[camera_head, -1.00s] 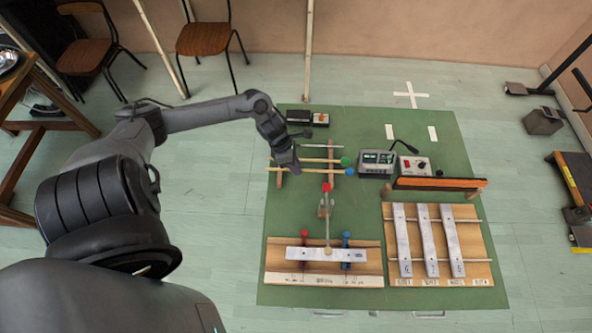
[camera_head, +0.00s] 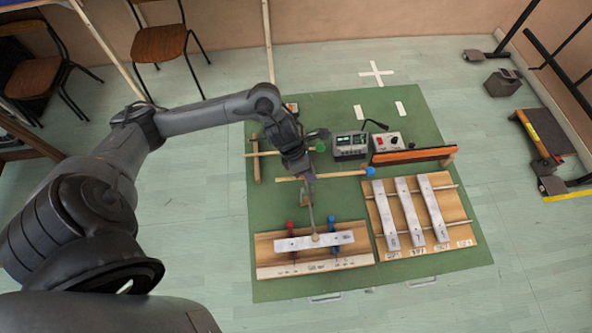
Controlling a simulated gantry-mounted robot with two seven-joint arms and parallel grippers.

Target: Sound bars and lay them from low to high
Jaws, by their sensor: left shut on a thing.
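My left gripper (camera_head: 307,178) is shut on a blue-headed mallet (camera_head: 345,174). It holds the mallet roughly level, blue head to the right, above the green mat. One pale metal bar (camera_head: 291,244) lies across the near wooden board (camera_head: 315,267), between red and blue knobs. A pale round tip (camera_head: 316,238) on a thin arm is over this bar; the arm's upper part is hidden behind my gripper. Three more metal bars (camera_head: 409,212) lie side by side on the slotted right board (camera_head: 459,204). My right gripper is out of view.
A green-headed mallet (camera_head: 265,154) lies on a wooden rack (camera_head: 255,170). A display box (camera_head: 350,145) and a control box with a microphone (camera_head: 386,141) stand behind. A low wooden barrier (camera_head: 412,156) stands behind the right board. The green mat (camera_head: 222,219) has bare room at left.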

